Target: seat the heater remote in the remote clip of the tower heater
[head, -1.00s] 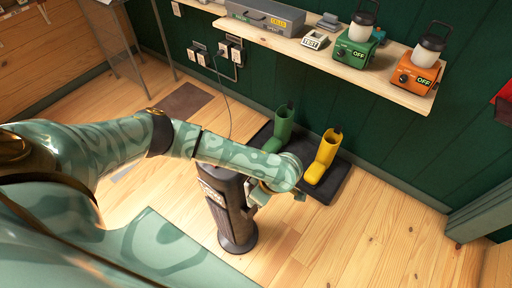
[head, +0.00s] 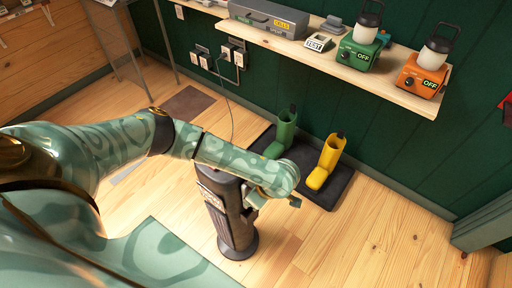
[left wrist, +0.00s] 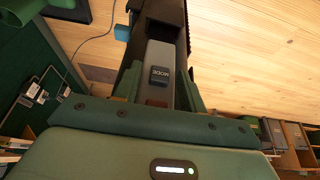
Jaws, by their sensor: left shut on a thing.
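The dark tower heater (head: 236,232) stands upright on the wood floor, its upper part partly covered by my left arm. My left gripper (left wrist: 160,92) is at the heater's upper right side in the head view, its fingers mostly hidden there by the wrist. In the left wrist view it is shut on the grey heater remote (left wrist: 161,52), which has a dark MODE button. The heater's dark body (left wrist: 172,12) shows just beyond the remote and along its sides. The remote clip is not clearly seen, and I cannot tell whether the remote touches it. My right gripper is not in view.
A green boot (head: 284,132) and a yellow boot (head: 325,162) stand on a dark tray (head: 325,198) behind the heater. A wall shelf (head: 395,94) holds two lanterns on bases and a grey box. A cord hangs from the wall outlets (head: 205,60). Floor to the right is clear.

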